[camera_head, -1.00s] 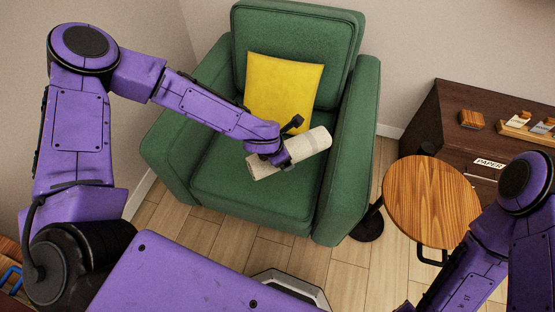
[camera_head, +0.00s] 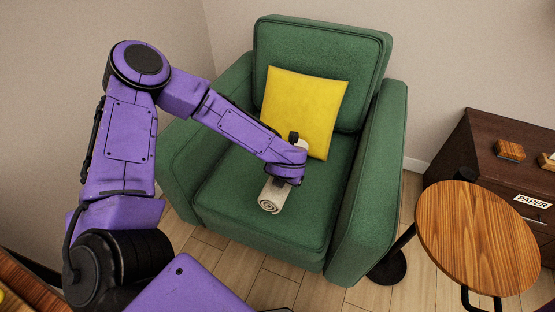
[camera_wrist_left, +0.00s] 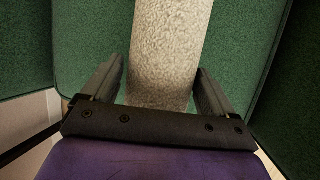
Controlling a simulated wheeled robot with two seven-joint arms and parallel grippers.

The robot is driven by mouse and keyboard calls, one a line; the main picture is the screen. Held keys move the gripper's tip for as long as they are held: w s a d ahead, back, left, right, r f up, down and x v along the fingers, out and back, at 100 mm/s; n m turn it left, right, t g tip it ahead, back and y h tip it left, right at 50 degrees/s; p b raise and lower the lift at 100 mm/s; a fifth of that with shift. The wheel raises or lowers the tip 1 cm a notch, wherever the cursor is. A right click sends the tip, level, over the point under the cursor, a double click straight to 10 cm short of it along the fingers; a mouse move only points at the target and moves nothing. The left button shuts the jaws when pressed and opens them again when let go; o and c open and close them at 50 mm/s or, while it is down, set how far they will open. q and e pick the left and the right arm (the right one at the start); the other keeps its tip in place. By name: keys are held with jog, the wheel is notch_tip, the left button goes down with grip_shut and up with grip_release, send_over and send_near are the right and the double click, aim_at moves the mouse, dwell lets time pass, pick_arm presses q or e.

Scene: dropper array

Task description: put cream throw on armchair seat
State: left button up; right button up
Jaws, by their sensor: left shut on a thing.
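The cream throw (camera_head: 271,198) is a rolled cylinder over the green armchair seat (camera_head: 229,195), with its spiral end facing the front of the chair. My left gripper (camera_head: 285,177) is shut on it from above and hides its rear part. I cannot tell whether the throw rests on the seat or hangs just above it. In the left wrist view, the throw (camera_wrist_left: 168,45) runs between the two fingers of the left gripper (camera_wrist_left: 161,78), with green upholstery behind. My right gripper is out of view.
A yellow cushion (camera_head: 303,108) leans on the armchair's backrest (camera_head: 320,45), just behind my left gripper. The chair's armrests (camera_head: 373,180) flank the seat. A round wooden side table (camera_head: 478,235) and a dark cabinet (camera_head: 483,152) stand at the right.

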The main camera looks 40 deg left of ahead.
pick_arm(q)
jog(key=shift+a+f, duration=0.3)
jog(key=shift+f, duration=0.05)
jog(key=f, duration=0.2)
jog(key=a+f+b, duration=0.1)
jog(key=f, duration=0.1)
jog(key=shift+s+a+f, duration=0.15)
jog(key=shift+a+f, duration=0.05)
jog(key=shift+f, duration=0.2)
jog(key=shift+r, duration=0.1)
